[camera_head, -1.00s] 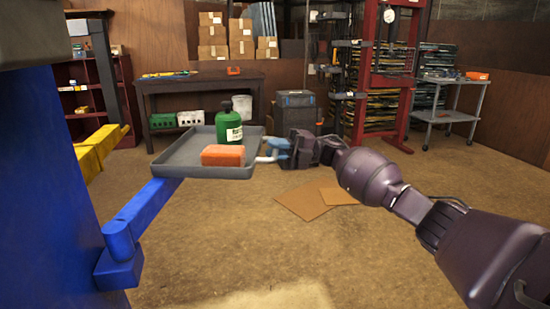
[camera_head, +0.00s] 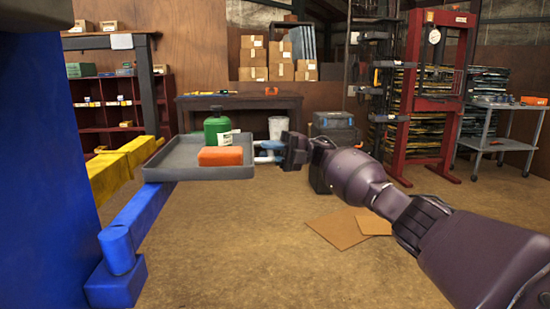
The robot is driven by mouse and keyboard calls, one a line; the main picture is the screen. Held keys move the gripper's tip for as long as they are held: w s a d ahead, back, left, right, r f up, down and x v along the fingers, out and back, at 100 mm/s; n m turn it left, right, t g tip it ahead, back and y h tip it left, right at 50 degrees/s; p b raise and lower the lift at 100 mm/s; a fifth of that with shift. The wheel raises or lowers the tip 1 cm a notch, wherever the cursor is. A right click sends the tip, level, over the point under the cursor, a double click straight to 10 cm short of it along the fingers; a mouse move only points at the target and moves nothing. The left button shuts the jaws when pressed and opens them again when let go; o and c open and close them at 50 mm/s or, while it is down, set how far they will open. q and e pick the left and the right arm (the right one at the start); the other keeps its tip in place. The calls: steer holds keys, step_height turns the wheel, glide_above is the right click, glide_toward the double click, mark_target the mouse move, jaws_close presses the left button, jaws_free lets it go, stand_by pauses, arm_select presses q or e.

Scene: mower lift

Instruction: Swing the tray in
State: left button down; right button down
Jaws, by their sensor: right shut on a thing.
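The grey tray (camera_head: 178,158) sits level on the end of a blue swing arm (camera_head: 146,207), which is hinged near the large blue post (camera_head: 45,170) at the left. An orange block (camera_head: 220,156) and a green bottle (camera_head: 212,127) with a pale label are on the tray. A pale handle (camera_head: 263,159) sticks out from the tray's right side. My right gripper (camera_head: 272,151) is shut on this handle, its blue fingertips around it. The fingers hide part of the handle. My left gripper is out of the view.
A yellow beam (camera_head: 118,170) stands close to the tray's left. Two flat cardboard sheets (camera_head: 342,229) lie on the floor. A workbench (camera_head: 240,102), a red press frame (camera_head: 408,115) and a grey cart (camera_head: 506,108) stand behind.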

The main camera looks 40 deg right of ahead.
steer(key=shift+w+a, duration=0.15)
steer(key=shift+w, duration=0.25)
steer(key=shift+r+g, duration=0.1)
steer(key=shift+g, duration=0.2)
steer(key=shift+w+r, duration=0.1)
steer(key=shift+r, duration=0.05)
steer(key=c, duration=1.1)
jaws_free()
steer(key=shift+w+a, duration=0.15)
steer(key=shift+w, duration=0.05)
steer(key=shift+f, duration=0.2)
steer(key=shift+s, duration=0.1)
